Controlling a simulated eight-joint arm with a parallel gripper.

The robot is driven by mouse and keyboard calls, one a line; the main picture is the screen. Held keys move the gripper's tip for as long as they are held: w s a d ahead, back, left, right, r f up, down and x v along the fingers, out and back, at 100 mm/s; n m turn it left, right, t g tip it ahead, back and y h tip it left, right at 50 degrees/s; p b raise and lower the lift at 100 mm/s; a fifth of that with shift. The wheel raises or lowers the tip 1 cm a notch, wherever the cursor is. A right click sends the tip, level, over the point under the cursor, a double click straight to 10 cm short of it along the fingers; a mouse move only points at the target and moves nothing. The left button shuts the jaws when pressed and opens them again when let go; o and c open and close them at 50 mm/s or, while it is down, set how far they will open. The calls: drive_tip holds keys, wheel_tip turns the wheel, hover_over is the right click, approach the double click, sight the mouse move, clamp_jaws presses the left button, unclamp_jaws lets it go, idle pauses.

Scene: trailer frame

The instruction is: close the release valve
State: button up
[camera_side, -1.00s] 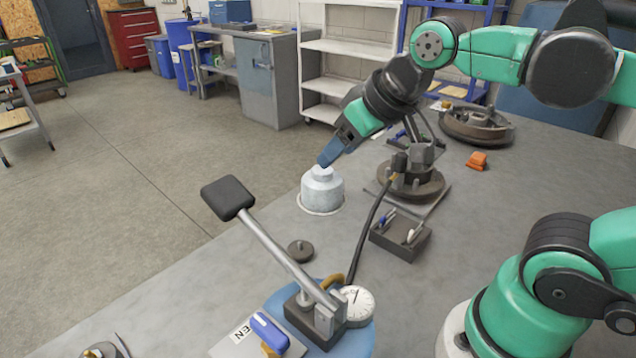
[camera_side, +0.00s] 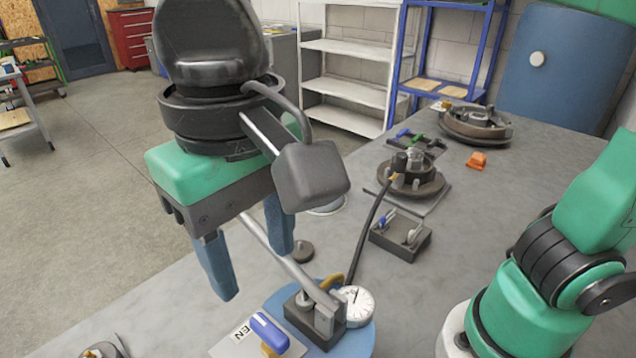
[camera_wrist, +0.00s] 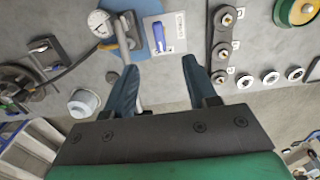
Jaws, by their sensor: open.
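The release valve has a blue handle (camera_side: 268,332) on a brass-coloured stem. It stands at the front of the bench beside a white label plate (camera_side: 228,347) with partly visible lettering. In the wrist view the blue handle (camera_wrist: 158,37) lies ahead of and between my fingertips, with the plate (camera_wrist: 178,32) to its right. My gripper (camera_side: 254,272) is open and empty, with its fingers pointing down, above and apart from the valve. Both fingers also show in the wrist view (camera_wrist: 158,72).
The pump's metal lever (camera_side: 290,265) slants up beside the valve; its black grip is hidden behind my gripper. A round gauge (camera_side: 357,305) sits on the blue base. In the wrist view, a dark bolted plate (camera_wrist: 224,46) and several pale rings lie to the right.

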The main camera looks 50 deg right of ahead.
sight(268, 328)
drive_tip(key=shift+f, duration=4.6)
clamp_jaws()
